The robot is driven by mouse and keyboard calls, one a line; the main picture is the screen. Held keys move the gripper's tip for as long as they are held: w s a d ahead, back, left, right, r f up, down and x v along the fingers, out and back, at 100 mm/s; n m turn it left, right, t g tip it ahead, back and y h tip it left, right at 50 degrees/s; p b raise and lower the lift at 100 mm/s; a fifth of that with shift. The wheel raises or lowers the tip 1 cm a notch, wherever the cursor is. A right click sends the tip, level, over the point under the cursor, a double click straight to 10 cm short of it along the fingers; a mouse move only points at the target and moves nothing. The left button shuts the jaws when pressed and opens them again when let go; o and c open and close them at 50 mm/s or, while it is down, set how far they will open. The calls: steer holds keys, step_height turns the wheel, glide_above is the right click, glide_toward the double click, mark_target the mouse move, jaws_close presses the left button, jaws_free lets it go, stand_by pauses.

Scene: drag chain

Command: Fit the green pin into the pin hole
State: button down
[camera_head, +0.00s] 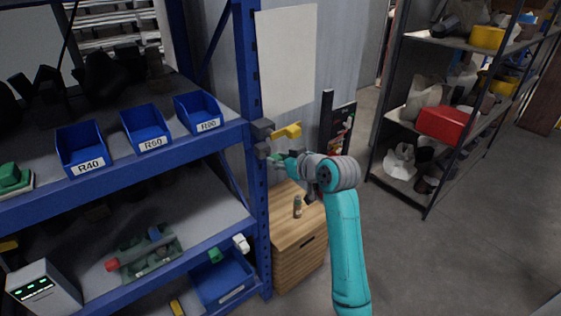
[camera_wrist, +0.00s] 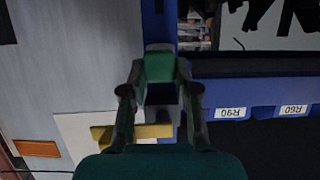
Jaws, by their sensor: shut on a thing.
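My gripper (camera_head: 281,159) is beside the blue shelf post, at the level of small grey blocks (camera_head: 262,150) fixed to the post. In the wrist view my gripper (camera_wrist: 160,88) has both fingers closed around a green piece (camera_wrist: 160,68), which I take to be the green pin. A small green bit, likely the same pin (camera_head: 275,157), shows at the fingertips in the head view. A yellow part (camera_head: 287,131) sticks out from the post just above the gripper; it also shows in the wrist view (camera_wrist: 130,132). I cannot make out the pin hole or whether the pin touches the blocks.
A blue shelf rack (camera_head: 120,172) with bins labelled R40, R60 and R90 (camera_head: 197,111) stands left. A wooden cabinet (camera_head: 297,250) with a small bottle (camera_head: 297,206) is below my arm. A dark shelf (camera_head: 455,120) stands right. The floor between is clear.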

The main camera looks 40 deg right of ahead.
mark_target(274, 155)
steer(key=shift+w, duration=1.5)
steer(key=c, duration=0.8)
jaws_free()
steer(key=v, duration=1.2)
